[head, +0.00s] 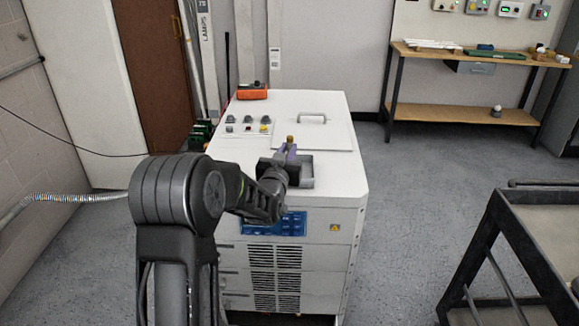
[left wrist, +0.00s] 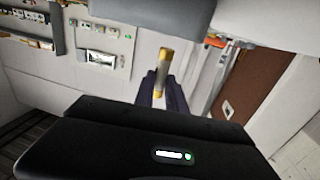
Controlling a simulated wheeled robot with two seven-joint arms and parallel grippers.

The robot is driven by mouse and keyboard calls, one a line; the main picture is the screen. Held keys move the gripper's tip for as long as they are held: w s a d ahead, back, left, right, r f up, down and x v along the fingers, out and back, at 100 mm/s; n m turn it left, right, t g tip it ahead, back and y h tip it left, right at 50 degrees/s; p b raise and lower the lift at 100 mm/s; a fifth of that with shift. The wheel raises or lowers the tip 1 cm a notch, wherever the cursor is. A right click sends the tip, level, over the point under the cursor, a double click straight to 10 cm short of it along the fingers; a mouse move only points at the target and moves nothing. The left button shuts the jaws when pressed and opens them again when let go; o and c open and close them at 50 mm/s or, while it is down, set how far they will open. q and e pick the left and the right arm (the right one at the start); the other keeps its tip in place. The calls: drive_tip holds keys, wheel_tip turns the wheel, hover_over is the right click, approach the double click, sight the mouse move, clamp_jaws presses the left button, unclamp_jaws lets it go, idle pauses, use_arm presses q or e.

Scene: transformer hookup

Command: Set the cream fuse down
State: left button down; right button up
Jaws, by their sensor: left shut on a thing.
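The cream fuse (head: 290,139) is small in the head view, showing a brass-coloured end above my left gripper (head: 289,151). My right gripper is not in view.
The white cabinet (head: 335,183) has a lid with a handle (head: 312,115), several small buttons (head: 249,124) and an orange item (head: 252,94) at its back left. A wooden bench (head: 480,55) stands at the back right. A dark cart (head: 535,235) is at the right.

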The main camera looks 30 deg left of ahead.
use_arm(q)
drive_tip(key=shift+f, duration=0.5)
drive_tip(key=shift+f, duration=0.1)
wheel_tip(320, 180, down, 4)
drive_tip(key=shift+r, duration=0.2)
drive_tip(key=shift+f, duration=0.2)
drive_tip(key=c, duration=1.4)
unclamp_jaws()
drive_tip(key=shift+r, duration=0.1)
drive_tip(key=shift+o, duration=0.2)
drive_tip(key=shift+r, duration=0.1)
